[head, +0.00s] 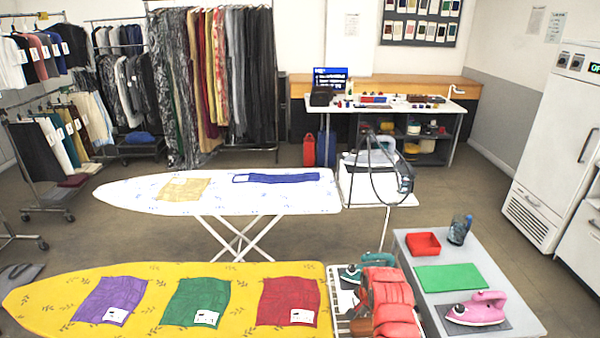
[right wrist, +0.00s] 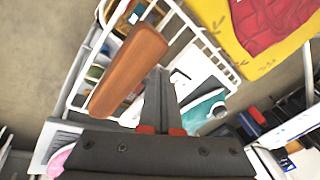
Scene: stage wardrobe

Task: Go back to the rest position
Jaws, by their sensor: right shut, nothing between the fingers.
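My right gripper (head: 362,298) is low in the head view, over the wire rack at the right end of the yellow ironing board, partly hidden by my own orange-red arm. In the right wrist view its two dark fingers (right wrist: 158,76) are together with nothing between them. A teal iron (head: 350,273) stands on the rack (head: 334,300) close by the gripper. It also shows in the right wrist view (right wrist: 203,108), just right of the fingers. My left gripper is not in view.
The yellow board (head: 55,290) bears purple, green and red cloths. A white ironing board (head: 130,190) stands behind it.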

